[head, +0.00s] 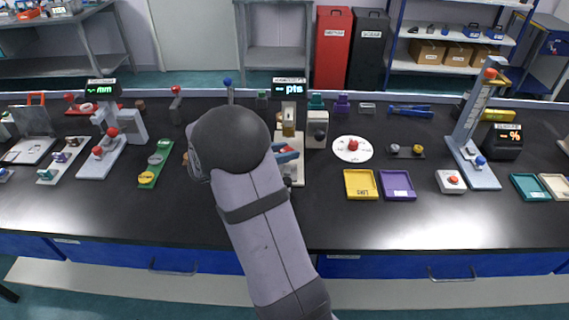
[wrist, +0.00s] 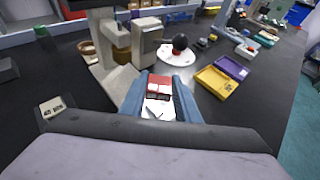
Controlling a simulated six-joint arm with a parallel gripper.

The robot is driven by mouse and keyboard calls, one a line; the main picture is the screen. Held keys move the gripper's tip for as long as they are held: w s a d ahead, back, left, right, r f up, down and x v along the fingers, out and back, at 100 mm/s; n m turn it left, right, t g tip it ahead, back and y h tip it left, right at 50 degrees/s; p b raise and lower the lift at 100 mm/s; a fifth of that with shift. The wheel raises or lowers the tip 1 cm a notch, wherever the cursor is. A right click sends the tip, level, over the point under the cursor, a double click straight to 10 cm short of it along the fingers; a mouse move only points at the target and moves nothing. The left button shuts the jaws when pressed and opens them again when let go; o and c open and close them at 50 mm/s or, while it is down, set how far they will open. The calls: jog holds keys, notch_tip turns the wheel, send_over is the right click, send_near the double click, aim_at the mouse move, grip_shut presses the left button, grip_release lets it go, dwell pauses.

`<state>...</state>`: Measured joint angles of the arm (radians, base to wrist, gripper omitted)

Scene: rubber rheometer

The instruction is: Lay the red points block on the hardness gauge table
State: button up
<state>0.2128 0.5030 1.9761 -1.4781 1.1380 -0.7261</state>
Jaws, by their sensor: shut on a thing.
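The red points block (wrist: 159,84) sits between the two blue fingers of my gripper (wrist: 159,98), which is shut on it. In the wrist view a white surface with dark marks (wrist: 156,110) shows just below the block; I cannot tell whether the block touches it. The hardness gauge, with its "pts" display (head: 289,87), stands at mid-bench in the head view. Its pale column (wrist: 106,40) shows in the wrist view, ahead and left of my gripper. In the head view my gripper (head: 288,155) is at the gauge's front, and my arm hides part of the base.
A grey box-shaped unit (head: 317,128) stands right beside the gauge. A white round plate (head: 340,156) with a red knob lies farther right. Yellow (head: 360,195) and purple (head: 397,195) trays lie in front of it. A green strip (head: 150,180) lies left of my arm.

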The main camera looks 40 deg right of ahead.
aim_at(284, 171)
jog(key=shift+f, duration=2.3)
jog(key=shift+f, duration=0.1)
